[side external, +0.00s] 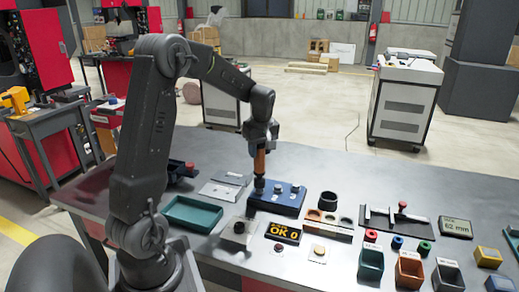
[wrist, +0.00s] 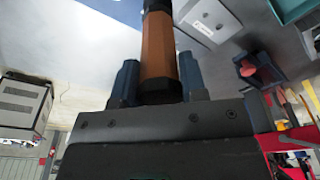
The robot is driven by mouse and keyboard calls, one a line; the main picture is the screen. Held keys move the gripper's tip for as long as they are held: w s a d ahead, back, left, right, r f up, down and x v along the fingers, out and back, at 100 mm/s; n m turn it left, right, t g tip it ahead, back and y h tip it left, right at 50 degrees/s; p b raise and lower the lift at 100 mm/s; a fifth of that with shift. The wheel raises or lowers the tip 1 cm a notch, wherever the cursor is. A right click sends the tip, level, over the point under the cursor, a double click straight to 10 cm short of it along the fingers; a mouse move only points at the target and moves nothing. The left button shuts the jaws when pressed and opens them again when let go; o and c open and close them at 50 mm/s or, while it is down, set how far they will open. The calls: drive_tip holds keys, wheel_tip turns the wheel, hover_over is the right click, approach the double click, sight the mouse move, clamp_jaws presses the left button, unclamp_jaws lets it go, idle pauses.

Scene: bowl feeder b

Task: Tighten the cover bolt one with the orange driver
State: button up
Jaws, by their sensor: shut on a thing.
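My gripper (side external: 261,143) is shut on the orange driver (side external: 259,162) and holds it upright, tip down. In the wrist view the driver's orange handle (wrist: 159,50) sits between my two gripper fingers (wrist: 158,82). The driver's dark lower end stands at the left end of a blue block (side external: 283,203) on the table. Small round silvery bolt-like heads (side external: 278,188) show on the block's top. The driver hides what lies under its tip, so I cannot tell whether it touches a bolt.
A green tray (side external: 192,214) and flat grey plates (side external: 221,191) lie left of the block. A display reading "OK 0" (side external: 283,233) and a button box (side external: 239,231) stand in front. A holder with round holes (side external: 328,218), a rail fixture (side external: 394,216) and coloured bins (side external: 371,263) are right.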

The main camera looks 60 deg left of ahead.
sight(259, 157)
drive_tip(key=shift+f, duration=1.6)
idle(2.4)
drive_tip(key=shift+r, duration=2.9)
